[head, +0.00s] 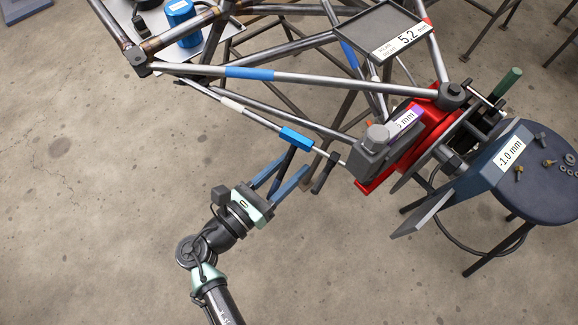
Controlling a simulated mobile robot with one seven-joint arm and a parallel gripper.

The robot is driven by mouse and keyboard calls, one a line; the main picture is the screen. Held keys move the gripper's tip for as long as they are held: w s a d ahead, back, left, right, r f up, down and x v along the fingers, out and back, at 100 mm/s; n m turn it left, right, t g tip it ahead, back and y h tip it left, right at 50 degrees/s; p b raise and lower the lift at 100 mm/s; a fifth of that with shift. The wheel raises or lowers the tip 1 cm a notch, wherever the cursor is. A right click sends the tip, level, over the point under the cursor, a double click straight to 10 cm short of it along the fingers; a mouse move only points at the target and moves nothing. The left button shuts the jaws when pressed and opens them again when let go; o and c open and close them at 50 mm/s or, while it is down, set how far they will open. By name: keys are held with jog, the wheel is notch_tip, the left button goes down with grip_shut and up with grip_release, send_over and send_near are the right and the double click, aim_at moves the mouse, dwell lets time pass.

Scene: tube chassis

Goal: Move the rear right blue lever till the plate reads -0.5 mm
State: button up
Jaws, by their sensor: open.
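A blue sleeve (297,138) sits on a thin lower tube of the chassis, and a dark blue lever (287,163) hangs from it toward my gripper. My gripper (293,162) is open, with one finger on each side of this lever. I cannot tell whether either finger touches it. A plate (402,38) at the upper right, with a small label that seems to end in "RIGHT", reads 5.2 mm.
A short dark handle (325,173) hangs just right of my gripper. A red bracket (431,130) with a grey block (368,152) stands further right. A partly hidden label (405,119) ends in "5 mm"; another (510,152) reads -1.0 mm by a stool (545,200). Floor at left is clear.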

jog(key=shift+c, duration=0.2)
grip_shut()
dwell(1.3)
